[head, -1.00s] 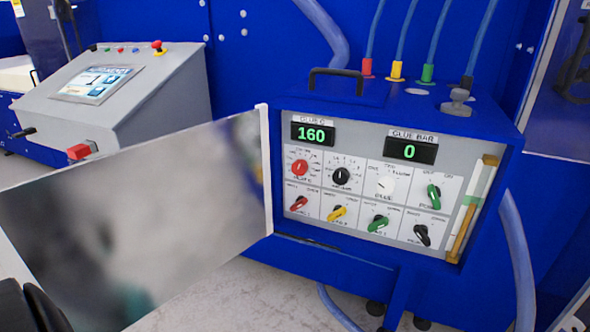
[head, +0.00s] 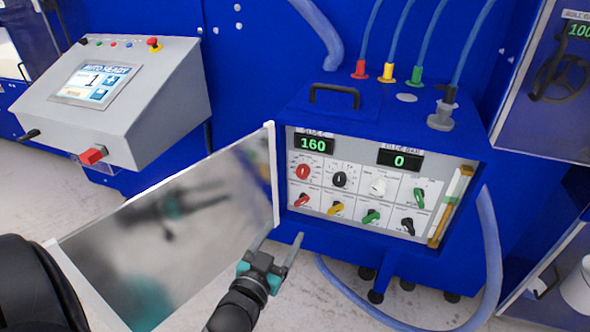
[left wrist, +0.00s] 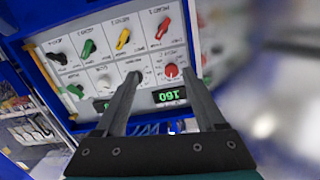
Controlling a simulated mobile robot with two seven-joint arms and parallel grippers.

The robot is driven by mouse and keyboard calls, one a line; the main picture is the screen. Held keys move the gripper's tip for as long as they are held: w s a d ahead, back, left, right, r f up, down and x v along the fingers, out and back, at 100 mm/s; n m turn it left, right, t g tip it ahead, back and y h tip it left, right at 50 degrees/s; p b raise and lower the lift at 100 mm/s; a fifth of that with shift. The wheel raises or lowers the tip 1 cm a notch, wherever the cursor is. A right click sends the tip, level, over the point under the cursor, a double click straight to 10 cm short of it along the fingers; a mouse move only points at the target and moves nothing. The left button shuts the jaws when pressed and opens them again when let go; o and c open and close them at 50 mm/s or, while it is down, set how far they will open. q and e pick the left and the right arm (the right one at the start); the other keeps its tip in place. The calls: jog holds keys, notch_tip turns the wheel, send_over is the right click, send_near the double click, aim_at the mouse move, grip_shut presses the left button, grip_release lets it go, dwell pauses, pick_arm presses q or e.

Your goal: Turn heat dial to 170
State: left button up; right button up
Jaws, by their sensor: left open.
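The glue machine's control panel (head: 385,172) faces me with two rows of dials. The display (head: 313,144) at its upper left reads 160. Below it is a round red dial (head: 303,172), the likely heat dial; its small scale is unreadable. My left gripper (head: 280,240) is open and empty, in front of and below the panel's lower left corner. In the left wrist view, the panel is upside down, and the red dial (left wrist: 171,71) appears between the open fingers (left wrist: 161,75), apart from them. My right gripper is not in view.
A shiny open door (head: 180,225) stands at the panel's left edge and reflects my arm. A black dial (head: 339,179) sits right beside the red one, with a red lever knob (head: 303,200) below. A blue hose (head: 490,250) curves at the right.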

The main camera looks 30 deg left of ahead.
aim_at(302, 173)
pick_arm(q)
notch_tip(302, 173, up, 5)
jog(key=a, duration=0.1)
jog(key=shift+t, duration=0.5)
jog(key=x, duration=1)
jog(key=b+x, duration=0.1)
jog(key=x, duration=0.3)
jog(key=shift+w+a, duration=0.35)
jog(key=shift+c, duration=0.4)
jog(key=shift+f, duration=0.1)
grip_shut()
